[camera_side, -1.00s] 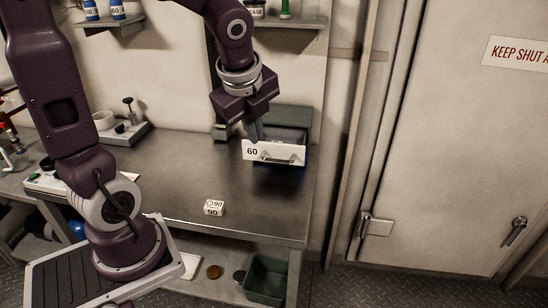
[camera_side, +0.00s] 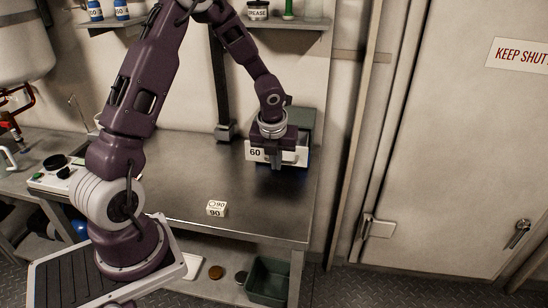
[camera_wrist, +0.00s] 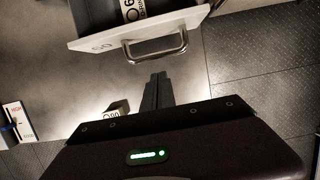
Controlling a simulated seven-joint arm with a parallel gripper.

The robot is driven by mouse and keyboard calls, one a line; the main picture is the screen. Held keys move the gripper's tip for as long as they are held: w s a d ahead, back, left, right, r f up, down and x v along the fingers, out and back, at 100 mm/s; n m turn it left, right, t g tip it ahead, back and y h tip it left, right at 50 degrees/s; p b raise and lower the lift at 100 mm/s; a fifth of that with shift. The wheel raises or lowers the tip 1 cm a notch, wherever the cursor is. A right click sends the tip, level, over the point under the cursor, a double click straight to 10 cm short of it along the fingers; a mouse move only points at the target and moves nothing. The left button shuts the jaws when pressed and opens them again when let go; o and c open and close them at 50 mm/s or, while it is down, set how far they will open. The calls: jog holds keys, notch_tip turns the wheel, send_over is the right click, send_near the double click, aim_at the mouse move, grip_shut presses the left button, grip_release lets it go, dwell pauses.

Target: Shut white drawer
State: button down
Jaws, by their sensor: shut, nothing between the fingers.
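The white drawer front (camera_side: 300,156), labelled 60, belongs to a dark green-grey cabinet (camera_side: 299,117) at the back right of the bench. In the wrist view the drawer (camera_wrist: 97,42) stands open, with a round-labelled item (camera_wrist: 132,10) inside it. Its metal bar handle (camera_wrist: 156,58) faces my gripper. My gripper (camera_side: 276,166) is in front of the drawer front in the side view and hides part of it, including the handle. In the wrist view my closed fingers (camera_wrist: 157,88) point toward the handle, with a small apparent gap. I cannot tell whether they touch the drawer.
A white block marked 90 (camera_side: 216,208) sits on the metal bench (camera_side: 180,165), left of and nearer than the drawer. A dark post (camera_side: 224,90) stands left of the cabinet. A wall shelf (camera_side: 290,24) with jars is above. The bench front is mostly clear.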

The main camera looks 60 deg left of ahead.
jog(key=shift+w+a+f, duration=0.15)
jog(key=shift+w+a, duration=0.45)
jog(key=w+a, duration=0.7)
jog(key=shift+w+a, duration=0.4)
jog(key=shift+a, duration=0.05)
